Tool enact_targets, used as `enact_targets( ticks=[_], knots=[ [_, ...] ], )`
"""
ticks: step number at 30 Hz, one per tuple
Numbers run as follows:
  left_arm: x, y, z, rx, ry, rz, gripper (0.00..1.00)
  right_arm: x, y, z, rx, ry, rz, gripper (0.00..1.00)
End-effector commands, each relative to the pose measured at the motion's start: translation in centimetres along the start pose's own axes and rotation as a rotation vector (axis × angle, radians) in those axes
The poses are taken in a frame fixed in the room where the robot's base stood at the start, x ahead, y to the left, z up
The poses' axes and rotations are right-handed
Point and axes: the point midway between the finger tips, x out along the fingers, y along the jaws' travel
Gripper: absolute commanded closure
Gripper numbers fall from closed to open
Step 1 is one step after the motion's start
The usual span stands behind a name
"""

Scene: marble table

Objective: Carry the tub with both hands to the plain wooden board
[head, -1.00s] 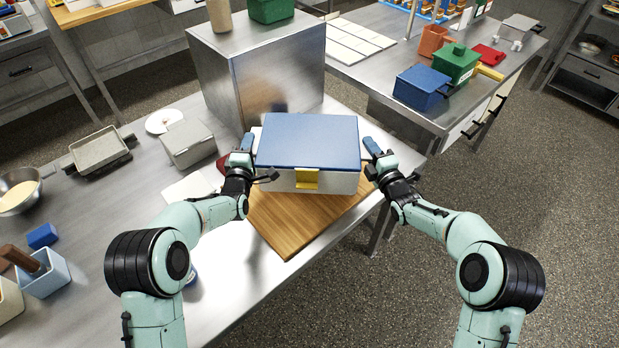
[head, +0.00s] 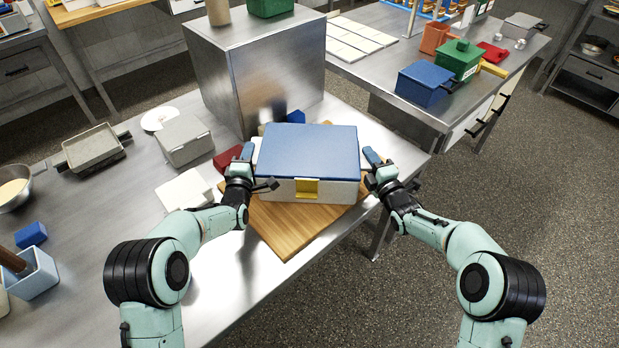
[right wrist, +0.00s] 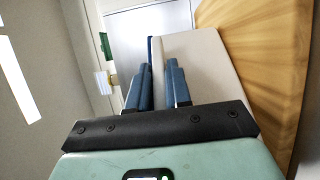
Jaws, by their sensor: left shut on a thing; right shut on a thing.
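The tub is a white box with a blue lid (head: 308,150) and a yellow latch at its front. It is level over the plain wooden board (head: 285,234), whose front corner shows below it. My left gripper (head: 244,158) is shut on the tub's left side and my right gripper (head: 373,160) on its right side. In the right wrist view, the blue fingers (right wrist: 158,82) pinch the edge of the white tub (right wrist: 205,65), with the board (right wrist: 262,45) close by. I cannot tell whether the tub's underside touches the board, as the tub hides it.
A big steel box (head: 262,75) stands behind the tub. A red object (head: 228,157) and a blue block (head: 296,117) lie near it. A grey box (head: 184,143) and a white item (head: 184,190) are to the left. The table's edge runs close on the right.

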Motion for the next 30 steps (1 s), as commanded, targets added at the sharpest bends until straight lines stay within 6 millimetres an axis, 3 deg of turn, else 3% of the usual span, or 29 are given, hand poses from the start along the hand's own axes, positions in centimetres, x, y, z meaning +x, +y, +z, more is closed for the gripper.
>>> enact_targets(
  ticks=[1,2,3,4,17,30],
  knots=[
    [0.1,0.1,-0.2,-0.001,0.005,0.012,1.0,0.0,0.1,0.2,-0.001,-0.004,0.012,1.0],
    [0.0,-0.4,-0.2,0.0,0.005,-0.001,0.75,-0.1,-0.4,0.2,0.0,-0.004,-0.001,0.75],
    [0.0,-0.2,-0.3,0.0,0.005,0.0,0.62,-0.1,-0.3,0.2,0.0,-0.004,-0.001,0.62],
    [0.0,-0.2,-0.2,0.0,0.004,0.0,0.56,-0.1,-0.2,0.2,0.0,-0.004,-0.001,0.56],
    [-0.9,-0.2,-0.1,-0.001,0.001,-0.002,0.56,0.0,-0.2,0.0,0.0,-0.001,-0.001,0.56],
    [-8.8,-0.2,-0.2,-0.001,0.002,-0.002,0.56,0.0,-0.2,0.0,0.0,0.0,-0.001,0.56]
  ],
)
